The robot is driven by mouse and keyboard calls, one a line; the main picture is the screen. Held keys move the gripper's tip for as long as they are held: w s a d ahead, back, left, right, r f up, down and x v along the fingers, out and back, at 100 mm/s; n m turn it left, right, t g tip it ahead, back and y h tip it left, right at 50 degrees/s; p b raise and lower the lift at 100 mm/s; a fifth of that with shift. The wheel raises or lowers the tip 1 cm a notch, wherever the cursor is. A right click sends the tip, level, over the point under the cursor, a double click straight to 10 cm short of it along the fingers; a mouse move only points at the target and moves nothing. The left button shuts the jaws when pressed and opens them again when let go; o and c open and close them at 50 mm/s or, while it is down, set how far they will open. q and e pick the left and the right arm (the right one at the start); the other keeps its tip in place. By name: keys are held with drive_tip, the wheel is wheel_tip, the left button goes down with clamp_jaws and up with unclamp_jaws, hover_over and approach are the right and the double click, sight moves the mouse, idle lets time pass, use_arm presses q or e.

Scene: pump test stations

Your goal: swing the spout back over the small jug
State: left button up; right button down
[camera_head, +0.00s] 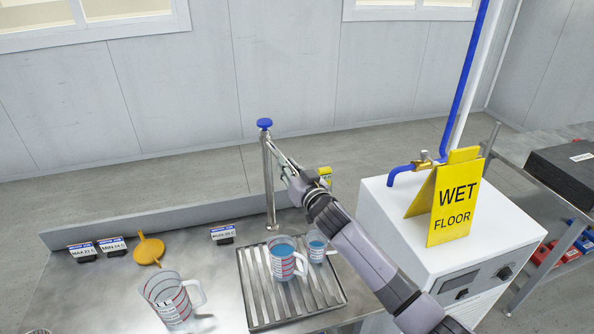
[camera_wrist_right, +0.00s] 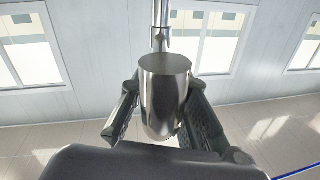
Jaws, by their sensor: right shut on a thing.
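The spout (camera_head: 282,155) is a metal tube that runs from the top of an upright post (camera_head: 268,190) with a blue knob, toward the right and front. My right gripper (camera_head: 293,173) is at its outer end. In the right wrist view the jaws are shut around a shiny metal cylinder (camera_wrist_right: 164,95), the spout's end. The small jug (camera_head: 316,243) stands on the slotted drain tray (camera_head: 254,290), with blue liquid in it. A larger jug (camera_head: 283,262) with blue liquid stands left of it. The exact point under the spout's outlet is hidden by my gripper and arm.
An empty clear jug (camera_head: 170,302) and a yellow funnel (camera_head: 148,250) are on the bench at left. Small labelled signs (camera_head: 222,234) stand along the back. A white cabinet (camera_head: 400,225) with a yellow wet floor sign (camera_head: 455,205) stands right, near my arm.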

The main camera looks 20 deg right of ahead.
use_arm(q)
wheel_tip(320, 180, down, 5)
drive_tip(key=b, duration=0.4)
drive_tip(key=shift+w+r, duration=0.15)
use_arm(e)
drive_tip(key=a+h, duration=0.1)
drive_tip(key=a+m+h, duration=0.2)
drive_tip(key=shift+s+a+r+t+h, duration=0.1)
drive_tip(key=shift+r+t+h, duration=0.2)
drive_tip(key=shift+h, duration=0.1)
drive_tip(key=c, duration=1.6)
unclamp_jaws()
drive_tip(key=shift+c, duration=0.2)
use_arm(q)
drive_tip(key=shift+w+a, duration=0.1)
drive_tip(key=shift+w, duration=0.15)
use_arm(e)
drive_tip(key=shift+o, duration=0.6)
drive_tip(key=shift+a+f, duration=0.1)
drive_tip(key=shift+a, duration=0.1)
use_arm(q)
drive_tip(key=shift+a, duration=0.1)
use_arm(e)
drive_tip(key=s, duration=1.2)
